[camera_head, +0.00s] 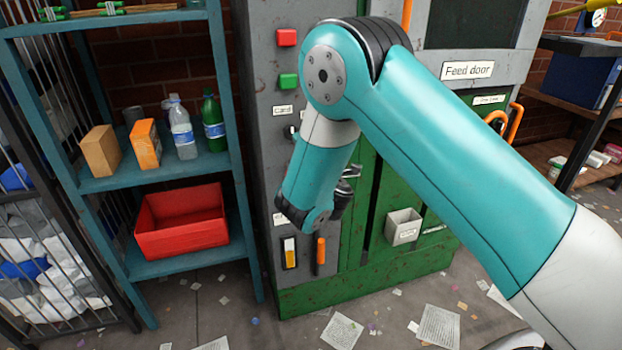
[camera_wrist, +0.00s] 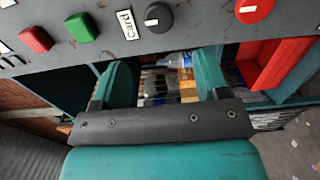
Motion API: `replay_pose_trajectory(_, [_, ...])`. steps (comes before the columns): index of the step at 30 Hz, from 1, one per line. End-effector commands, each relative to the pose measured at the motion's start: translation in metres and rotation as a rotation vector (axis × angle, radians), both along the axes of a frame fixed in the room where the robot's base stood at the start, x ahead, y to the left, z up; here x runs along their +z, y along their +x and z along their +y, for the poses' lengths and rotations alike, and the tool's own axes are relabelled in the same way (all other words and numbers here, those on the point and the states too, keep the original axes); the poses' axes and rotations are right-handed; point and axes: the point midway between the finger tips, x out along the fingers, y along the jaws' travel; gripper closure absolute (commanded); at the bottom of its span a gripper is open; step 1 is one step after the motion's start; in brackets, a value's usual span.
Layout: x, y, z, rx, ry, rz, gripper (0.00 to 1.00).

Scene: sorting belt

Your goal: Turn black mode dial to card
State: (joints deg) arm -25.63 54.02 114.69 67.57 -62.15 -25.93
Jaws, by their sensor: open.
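The black mode dial (camera_wrist: 158,17) is on the grey machine panel near the top of the wrist view. It has a small white mark that seems to face the left side of the picture, toward the white "Card" label (camera_wrist: 127,25). The label also shows in the head view (camera_head: 283,111), where the dial area just below it is partly hidden by my arm. My gripper (camera_wrist: 164,68) is open, with its two teal fingers apart and nothing between them. The dial lies beyond the fingers, not between them.
A red button (camera_wrist: 37,39) and a green button (camera_wrist: 81,27) sit beside the label, and a red knob (camera_wrist: 254,9) is on the dial's other side. A blue shelf (camera_head: 190,160) with bottles, boxes and a red bin (camera_head: 180,240) stands left of the machine.

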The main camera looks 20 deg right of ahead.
Motion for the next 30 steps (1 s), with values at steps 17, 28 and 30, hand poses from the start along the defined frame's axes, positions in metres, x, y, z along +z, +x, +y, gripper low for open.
replay_pose_trajectory(17, [-0.001,-0.064,0.000,0.001,0.001,-0.001,0.32])
replay_pose_trajectory(28, [0.000,-0.064,0.000,-0.002,0.004,0.000,0.32])
replay_pose_trajectory(30, [0.003,-0.064,-0.006,-0.026,0.033,0.005,0.32])
